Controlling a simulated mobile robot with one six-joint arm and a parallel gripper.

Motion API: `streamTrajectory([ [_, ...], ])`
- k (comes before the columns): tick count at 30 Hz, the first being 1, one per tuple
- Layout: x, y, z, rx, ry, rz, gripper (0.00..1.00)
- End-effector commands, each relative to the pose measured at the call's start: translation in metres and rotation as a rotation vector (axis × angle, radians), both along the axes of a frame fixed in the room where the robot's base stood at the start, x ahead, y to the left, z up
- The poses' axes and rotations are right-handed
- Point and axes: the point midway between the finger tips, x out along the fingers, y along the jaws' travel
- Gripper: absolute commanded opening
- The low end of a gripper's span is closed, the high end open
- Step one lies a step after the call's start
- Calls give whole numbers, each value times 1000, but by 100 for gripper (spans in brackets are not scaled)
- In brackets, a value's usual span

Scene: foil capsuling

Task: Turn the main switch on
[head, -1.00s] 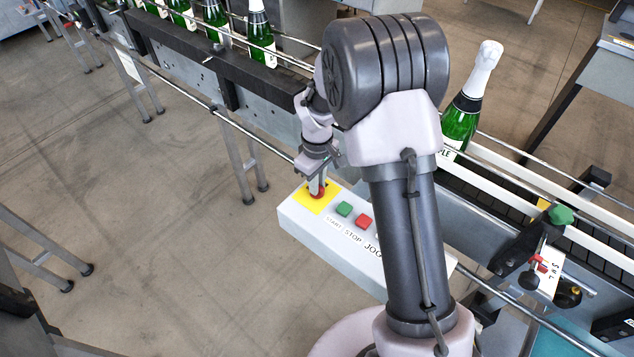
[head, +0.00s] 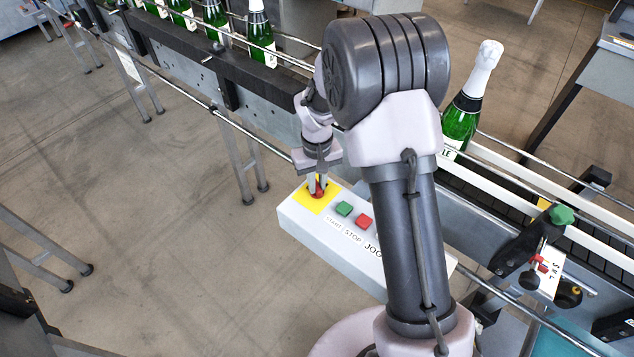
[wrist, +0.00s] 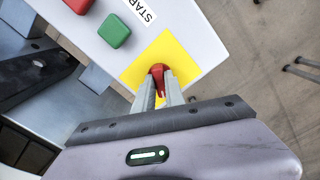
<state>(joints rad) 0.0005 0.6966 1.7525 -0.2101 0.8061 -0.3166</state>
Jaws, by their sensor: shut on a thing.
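The main switch (head: 318,190) is a red knob on a yellow plate (head: 309,202) at the left end of a white control box (head: 340,256). My gripper (head: 317,185) points down over the plate, its fingers shut on the red knob. In the wrist view my gripper (wrist: 160,83) has the red main switch (wrist: 157,74) between its fingertips over the yellow plate (wrist: 175,55). The fingers hide part of the knob, so I cannot tell its exact setting.
A green START button (head: 344,208) and a red STOP button (head: 364,221) sit right of the plate. A conveyor with green bottles (head: 261,38) runs behind the box. A foil-topped bottle (head: 462,122) stands right of my arm. Open floor lies left.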

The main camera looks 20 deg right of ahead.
Motion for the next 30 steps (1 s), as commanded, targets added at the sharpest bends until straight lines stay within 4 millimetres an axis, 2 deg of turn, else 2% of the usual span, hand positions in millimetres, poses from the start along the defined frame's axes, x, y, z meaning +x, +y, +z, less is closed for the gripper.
streamTrajectory([
  [21, 1, 0, 0, 1, -3, -669, 0],
  [30, 1, 0, 0, 1, -3, -894, 0],
])
